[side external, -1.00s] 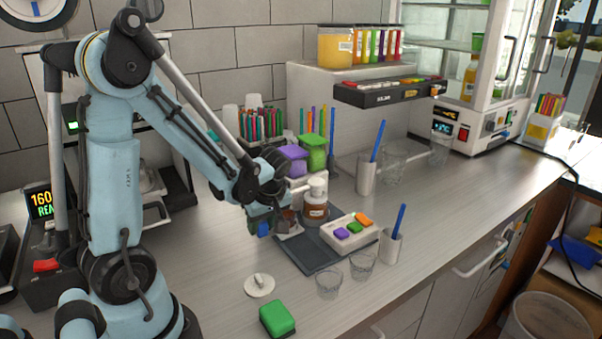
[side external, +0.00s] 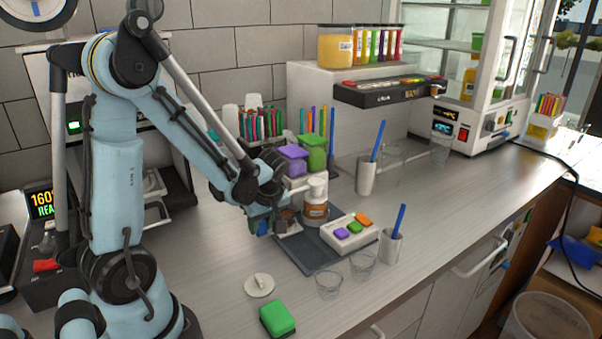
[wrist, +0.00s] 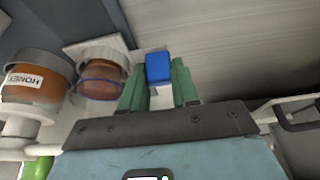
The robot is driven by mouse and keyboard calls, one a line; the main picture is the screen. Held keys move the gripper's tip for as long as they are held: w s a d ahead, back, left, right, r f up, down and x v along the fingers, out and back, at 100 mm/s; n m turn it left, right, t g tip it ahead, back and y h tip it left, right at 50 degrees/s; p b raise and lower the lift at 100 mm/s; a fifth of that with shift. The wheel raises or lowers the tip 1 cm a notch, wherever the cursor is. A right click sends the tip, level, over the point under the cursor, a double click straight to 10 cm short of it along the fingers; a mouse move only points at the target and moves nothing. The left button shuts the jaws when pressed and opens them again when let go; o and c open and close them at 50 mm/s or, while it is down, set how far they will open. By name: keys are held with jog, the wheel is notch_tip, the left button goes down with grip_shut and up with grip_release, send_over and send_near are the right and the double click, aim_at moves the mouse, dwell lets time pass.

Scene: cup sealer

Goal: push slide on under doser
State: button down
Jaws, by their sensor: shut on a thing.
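A blue block (wrist: 158,67), apparently the slide's handle, sits between the green fingers of my gripper (wrist: 159,84) in the wrist view. My gripper is shut on it. The block also shows in the side view (side external: 263,228), low over the dark mat, under my gripper (side external: 262,217). A pale plate (wrist: 78,48) lies left of it under a clear cup (wrist: 103,82) with brown contents. The honey doser (side external: 315,205), an amber jar with a white top, stands just right of my gripper. Its honey label (wrist: 24,80) shows in the wrist view. My arm partly hides the plate and cup in the side view.
A white block with coloured buttons (side external: 349,231) stands on the dark mat (side external: 312,262) right of the doser. Clear cups (side external: 329,284), a straw holder (side external: 391,247) and a green block (side external: 277,318) are nearer the front. Purple and green tubs (side external: 293,160) stand behind.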

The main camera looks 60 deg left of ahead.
jog(key=a, duration=0.4)
jog(key=shift+a, duration=0.1)
jog(key=c, duration=1.1)
grip_release()
jog(key=shift+v, duration=6.05)
